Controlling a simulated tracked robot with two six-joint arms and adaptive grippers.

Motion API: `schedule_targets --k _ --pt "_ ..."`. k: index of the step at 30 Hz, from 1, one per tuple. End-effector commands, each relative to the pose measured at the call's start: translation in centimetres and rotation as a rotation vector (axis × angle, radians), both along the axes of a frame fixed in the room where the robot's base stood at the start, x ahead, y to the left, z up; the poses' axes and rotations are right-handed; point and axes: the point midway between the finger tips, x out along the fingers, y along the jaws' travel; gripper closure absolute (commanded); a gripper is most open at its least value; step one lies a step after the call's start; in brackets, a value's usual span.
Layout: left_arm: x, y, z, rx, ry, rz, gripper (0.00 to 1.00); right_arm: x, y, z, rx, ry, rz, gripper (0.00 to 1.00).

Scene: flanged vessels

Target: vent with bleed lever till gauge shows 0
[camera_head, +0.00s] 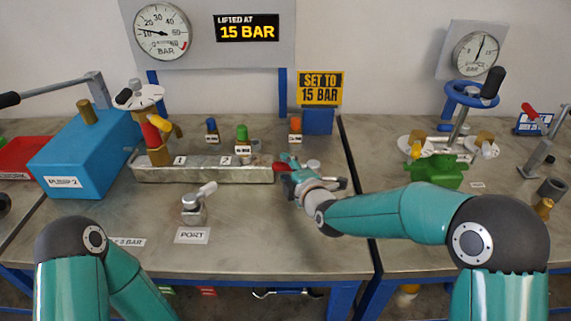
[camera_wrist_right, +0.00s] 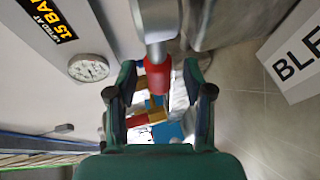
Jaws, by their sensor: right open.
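The bleed lever shows in the right wrist view as a grey rod with a red grip (camera_wrist_right: 157,75), between the spread fingers of my right gripper (camera_wrist_right: 158,92). The fingers stand apart on either side of it; contact cannot be told. In the head view the red grip (camera_head: 281,166) shows at the right end of the grey metal block (camera_head: 205,174), beside my open right gripper (camera_head: 287,168). The round gauge (camera_head: 162,32) on the back panel has its needle pointing left, near 10. It also shows in the wrist view (camera_wrist_right: 88,68). My left gripper is out of view.
A yellow-on-black sign (camera_head: 247,28) reads 15 BAR. A blue pump box (camera_head: 82,150) stands left, a small valve (camera_head: 194,205) in front of the block. A green valve (camera_head: 434,171) and a second gauge (camera_head: 475,53) are at right.

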Motion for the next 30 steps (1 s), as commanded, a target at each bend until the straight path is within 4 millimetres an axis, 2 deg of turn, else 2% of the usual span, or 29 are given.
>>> schedule_targets --k 5,14,23,24,30 --pt "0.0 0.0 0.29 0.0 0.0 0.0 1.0 1.12 0.52 -0.32 0.0 0.0 0.0 0.49" --pt "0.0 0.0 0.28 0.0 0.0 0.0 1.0 1.28 0.59 -0.35 -0.001 0.0 0.001 0.49" --pt "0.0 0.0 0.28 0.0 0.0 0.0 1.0 1.24 0.6 -0.38 -0.001 0.0 0.001 0.97" --pt "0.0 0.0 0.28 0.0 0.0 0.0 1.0 1.24 0.6 -0.39 -0.001 0.001 0.001 1.0" --pt "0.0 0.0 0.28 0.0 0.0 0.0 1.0 1.21 0.6 -0.45 0.0 0.002 0.001 1.0"
